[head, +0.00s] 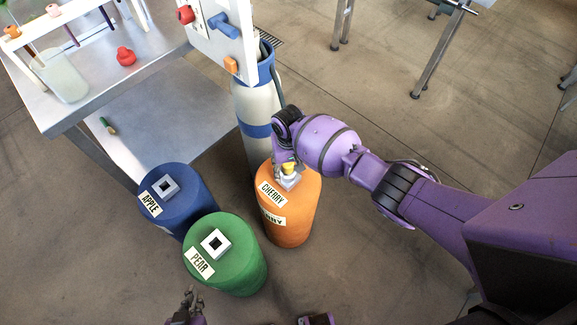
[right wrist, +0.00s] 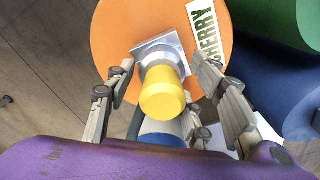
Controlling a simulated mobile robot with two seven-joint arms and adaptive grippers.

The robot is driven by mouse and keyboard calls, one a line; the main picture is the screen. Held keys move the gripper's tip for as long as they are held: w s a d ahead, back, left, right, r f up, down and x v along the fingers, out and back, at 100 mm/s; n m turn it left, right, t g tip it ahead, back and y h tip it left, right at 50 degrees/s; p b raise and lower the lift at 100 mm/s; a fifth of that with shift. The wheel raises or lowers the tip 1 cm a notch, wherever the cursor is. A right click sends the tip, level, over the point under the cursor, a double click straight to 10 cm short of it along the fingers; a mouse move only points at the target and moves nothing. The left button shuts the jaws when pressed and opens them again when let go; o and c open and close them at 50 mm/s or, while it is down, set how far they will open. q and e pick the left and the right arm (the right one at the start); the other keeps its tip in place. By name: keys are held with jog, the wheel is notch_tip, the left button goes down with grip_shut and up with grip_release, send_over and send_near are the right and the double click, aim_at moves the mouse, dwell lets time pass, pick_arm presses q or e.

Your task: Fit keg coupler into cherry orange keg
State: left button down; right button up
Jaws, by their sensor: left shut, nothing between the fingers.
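The orange keg (head: 289,215) stands on the floor with a CHERRY label and a square metal fitting on top. The yellow-topped keg coupler (head: 289,168) sits upright at that fitting; the right wrist view shows its yellow end (right wrist: 162,98) and grey body against the square plate (right wrist: 150,49). How deep it sits is hidden. My right gripper (right wrist: 162,63) is open, with its fingers on either side of the coupler and visible gaps to it. My left gripper (head: 190,294) is shut and empty at the bottom edge of the head view, below the green keg.
A green PEAR keg (head: 233,270) and a blue APPLE keg (head: 188,213) stand left of the orange keg. A grey gas cylinder (head: 252,105) stands close behind it. A metal table (head: 95,85) with a white panel (head: 205,45) is at upper left. Floor at right is mostly clear.

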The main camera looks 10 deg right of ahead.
jog(key=shift+o, duration=0.4)
notch_tip(320, 180, up, 12)
jog(key=shift+r, duration=0.1)
dwell(0.3)
dwell(0.5)
jog(key=w+a+r+n+t+y, duration=0.3)
jog(key=w+a+n+t, duration=0.1)
jog(key=w+a+t, duration=0.25)
pick_arm(q)
jog(key=shift+t, duration=0.3)
jog(key=r+p, duration=0.1)
jog(key=w+r+p, duration=0.1)
jog(key=r+p, duration=0.1)
jog(key=shift+w+d+r, duration=0.35)
jog(key=shift+w+d, duration=0.05)
pick_arm(e)
jog(key=s+d+f+m+h, duration=0.1)
jog(key=s+d, duration=0.4)
jog(key=s, duration=0.8)
jog(key=s+d+f+m+t, duration=0.1)
jog(key=s+d+f, duration=0.3)
jog(key=s, duration=0.9)
jog(key=s+d+f+m+t+h, duration=0.1)
jog(key=s+d+f, duration=0.2)
jog(key=s, duration=1)
jog(key=d, duration=0.3)
jog(key=shift+h, duration=0.3)
